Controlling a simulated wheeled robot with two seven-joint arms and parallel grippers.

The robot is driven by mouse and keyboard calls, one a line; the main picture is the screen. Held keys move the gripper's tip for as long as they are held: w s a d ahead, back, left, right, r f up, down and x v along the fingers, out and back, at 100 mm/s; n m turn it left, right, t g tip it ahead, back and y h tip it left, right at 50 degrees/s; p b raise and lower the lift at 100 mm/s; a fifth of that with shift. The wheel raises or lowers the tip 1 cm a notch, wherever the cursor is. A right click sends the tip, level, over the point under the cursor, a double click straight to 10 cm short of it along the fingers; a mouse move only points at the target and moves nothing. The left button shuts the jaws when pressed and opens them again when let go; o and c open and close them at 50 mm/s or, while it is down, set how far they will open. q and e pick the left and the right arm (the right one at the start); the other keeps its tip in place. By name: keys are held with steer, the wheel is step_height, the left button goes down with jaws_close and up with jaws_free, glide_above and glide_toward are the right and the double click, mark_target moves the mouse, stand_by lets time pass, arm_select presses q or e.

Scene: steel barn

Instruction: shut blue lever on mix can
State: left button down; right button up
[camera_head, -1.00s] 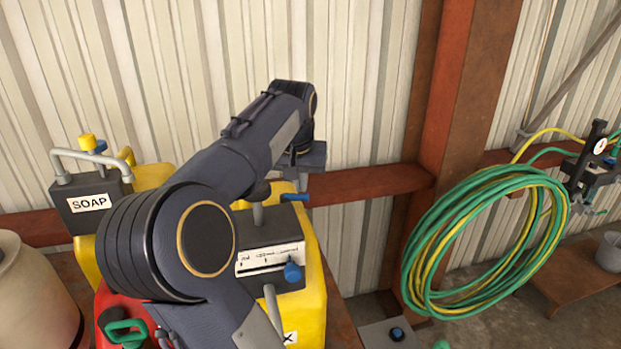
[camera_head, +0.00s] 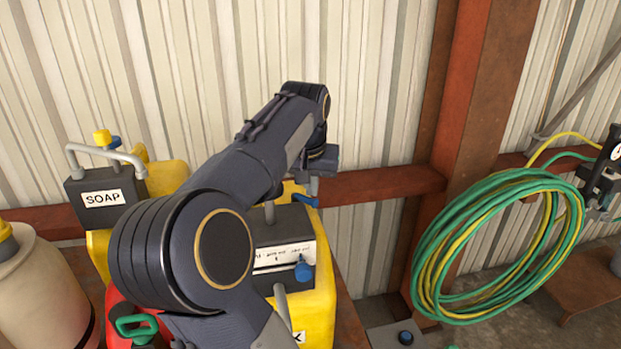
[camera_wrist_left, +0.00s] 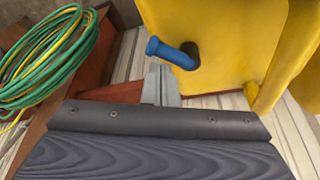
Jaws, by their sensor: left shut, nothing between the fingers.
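The mix can (camera_head: 318,312) is a yellow can with a grey top block, partly hidden behind my left arm; only an X of its label shows. The blue lever (camera_head: 304,200) sticks out at its far right side. In the left wrist view the lever (camera_wrist_left: 170,52) is a blue rod coming out of a dark hole in the yellow wall. My left gripper (camera_head: 314,185) is shut and empty right by the lever. Its fingertips (camera_wrist_left: 161,78) show just below the lever in the wrist view; I cannot tell whether they touch it. My right gripper is out of view.
A blue knob (camera_head: 303,271) sits on the can's top block. A SOAP can (camera_head: 102,198) and a red can with a green handle (camera_head: 136,328) stand at the left. A green and yellow hose coil (camera_head: 430,250) hangs at the right. A rust-red post (camera_head: 462,120) stands behind.

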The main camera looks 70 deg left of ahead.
arm_select(q)
steer(key=shift+s+d, duration=0.4)
steer(key=shift+s, duration=0.1)
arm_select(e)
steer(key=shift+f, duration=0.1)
arm_select(q)
steer(key=shift+a+r, duration=0.1)
steer(key=shift+a, duration=0.05)
steer(key=shift+s+a, duration=0.1)
steer(key=shift+a, duration=0.6)
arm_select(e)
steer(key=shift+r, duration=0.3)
arm_select(q)
steer(key=shift+p, duration=0.3)
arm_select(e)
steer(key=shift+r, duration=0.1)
